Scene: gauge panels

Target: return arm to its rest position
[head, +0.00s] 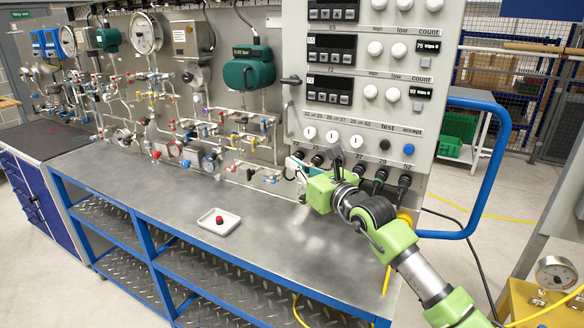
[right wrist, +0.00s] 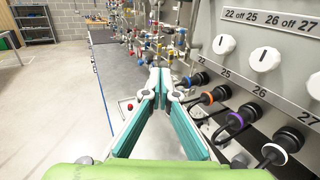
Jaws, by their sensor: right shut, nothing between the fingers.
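My right arm (head: 399,246) comes in from the lower right, green and grey. It reaches toward the lower edge of the grey control panel (head: 352,122). My right gripper (head: 291,172) is just in front of the panel's bottom left, above the steel bench, partly hidden by the wrist. In the right wrist view its teal-padded fingers (right wrist: 160,77) meet at the tips, shut and empty. My left arm and gripper are not in view.
A row of black plugs with coloured rings (right wrist: 237,121) sits close right of the fingers. The steel bench (head: 150,185) holds a white tray (head: 207,229) with a red button-like piece (head: 219,219). Pipes and gauges line the back. A blue rail (head: 497,150) curves beside the panel.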

